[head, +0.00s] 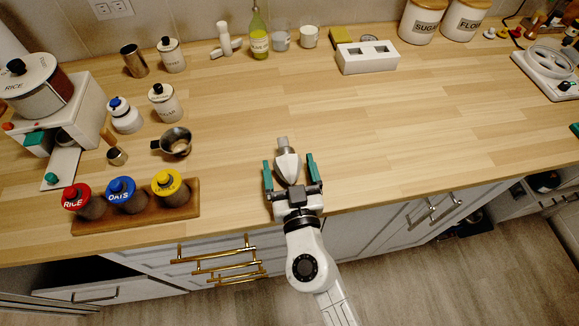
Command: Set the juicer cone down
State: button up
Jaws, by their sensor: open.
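The juicer cone (288,166) is a small white pointed piece with a grey end. It is at the front middle of the wooden counter (330,130), lying or held low there; I cannot tell if it touches the wood. My gripper (290,170) is open, its two green-padded fingers on the left and right of the cone with visible gaps. My white arm reaches up to it from the counter's front edge. The cone's near end is partly hidden by the gripper's body.
A wooden rack (140,213) with red, blue and yellow lidded jars stands at left, and a metal cup with a handle (176,141) lies behind it. A white block (367,57) and canisters (421,20) stand at the back. The counter right of the cone is clear.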

jog(key=shift+r, duration=0.15)
jog(key=b+v, duration=0.4)
jog(key=v, duration=0.8)
